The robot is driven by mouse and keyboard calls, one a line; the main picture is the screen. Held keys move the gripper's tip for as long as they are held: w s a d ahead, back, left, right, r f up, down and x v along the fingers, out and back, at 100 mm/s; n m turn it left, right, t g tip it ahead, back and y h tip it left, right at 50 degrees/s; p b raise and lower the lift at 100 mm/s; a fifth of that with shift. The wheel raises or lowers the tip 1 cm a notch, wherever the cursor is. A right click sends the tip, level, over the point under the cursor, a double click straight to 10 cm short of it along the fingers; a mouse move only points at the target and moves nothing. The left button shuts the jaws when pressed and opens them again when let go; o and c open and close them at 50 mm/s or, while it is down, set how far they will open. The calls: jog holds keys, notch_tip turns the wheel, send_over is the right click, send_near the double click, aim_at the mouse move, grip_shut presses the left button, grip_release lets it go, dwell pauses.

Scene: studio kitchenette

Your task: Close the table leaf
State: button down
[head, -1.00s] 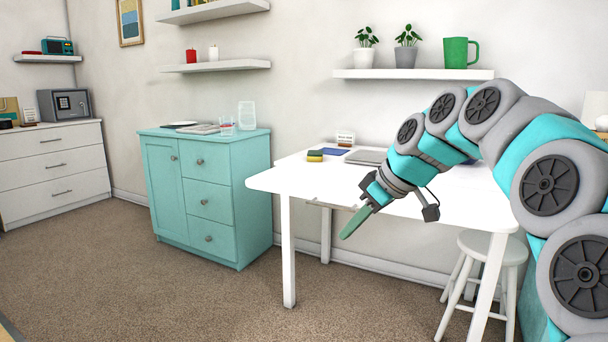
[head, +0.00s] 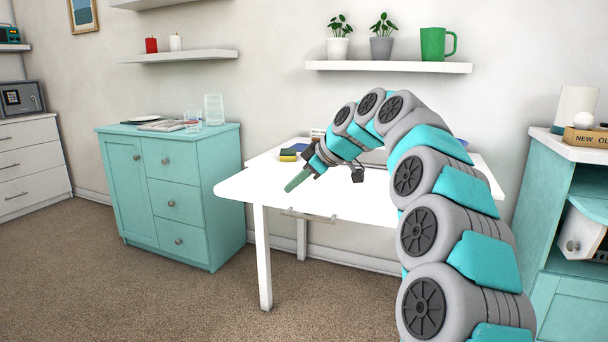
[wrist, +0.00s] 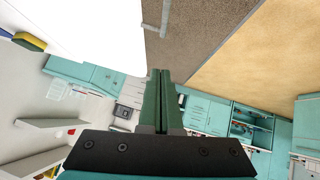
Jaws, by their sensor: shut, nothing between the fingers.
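The white table (head: 238,188) stands in the middle of the head view, its top flat and level. The part of the top toward me reaches out over a white leg (head: 262,256), and a thin metal bar shows under its edge (head: 310,215). My gripper (head: 290,186) is above the near part of the tabletop, pointing left and down, with its green fingers together and empty. In the wrist view my gripper (wrist: 159,72) is shut, with the white tabletop (wrist: 75,20) at the upper left. My arm hides much of the table's right side.
A yellow-and-dark sponge (head: 288,155) lies at the table's back left. A teal cabinet (head: 180,240) stands left of the table, and another teal unit (head: 560,200) stands at the right. Carpet (head: 170,290) is clear in front.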

aim_at(289, 203)
jog(key=shift+w+a+f, duration=0.25)
jog(key=shift+w+f, duration=0.1)
jog(key=shift+f, duration=0.65)
jog(key=shift+w+a+f, duration=0.3)
jog(key=shift+f, duration=0.75)
jog(key=shift+w+a+f, duration=0.25)
jog(key=shift+w+f, duration=0.1)
jog(key=shift+f, duration=0.65)
